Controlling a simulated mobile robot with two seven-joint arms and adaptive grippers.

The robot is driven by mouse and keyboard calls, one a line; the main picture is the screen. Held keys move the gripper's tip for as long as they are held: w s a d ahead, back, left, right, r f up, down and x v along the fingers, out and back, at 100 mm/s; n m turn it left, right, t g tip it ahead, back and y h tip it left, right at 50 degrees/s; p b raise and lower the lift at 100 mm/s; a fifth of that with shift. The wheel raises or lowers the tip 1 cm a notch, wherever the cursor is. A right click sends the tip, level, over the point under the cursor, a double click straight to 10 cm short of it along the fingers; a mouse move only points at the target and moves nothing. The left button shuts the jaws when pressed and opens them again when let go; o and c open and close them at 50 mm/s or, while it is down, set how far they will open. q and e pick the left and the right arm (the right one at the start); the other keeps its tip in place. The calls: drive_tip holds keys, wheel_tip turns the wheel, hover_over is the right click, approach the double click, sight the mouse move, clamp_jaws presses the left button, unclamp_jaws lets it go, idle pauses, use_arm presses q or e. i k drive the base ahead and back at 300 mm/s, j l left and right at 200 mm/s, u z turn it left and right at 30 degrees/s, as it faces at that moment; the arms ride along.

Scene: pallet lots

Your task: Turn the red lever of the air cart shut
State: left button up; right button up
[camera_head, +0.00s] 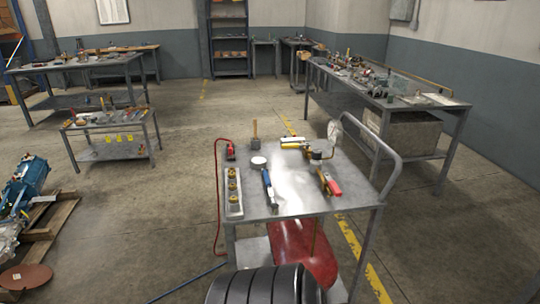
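The air cart appears to be the grey metal cart (258,207) in the middle foreground, with a push handle (372,135) on its right. A red tank-like body (300,250) sits below its top. A red lever-like handle (333,187) with brass at its upper end is near the right side of the top; I cannot tell whether it is the valve lever or a loose tool. A brass fitting (318,155) and a round pale gauge (334,131) stand behind it. Neither of my grippers is in view.
A blue-handled tool (268,188), a tray with brass pieces (234,192) and a mallet (255,133) are on the cart top. A red hose (217,200) hangs at its left. Black ridged round things (262,287) are in front. Floor is clear to the right.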

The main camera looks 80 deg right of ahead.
sight(333, 187)
drive_tip(key=z, duration=3.2)
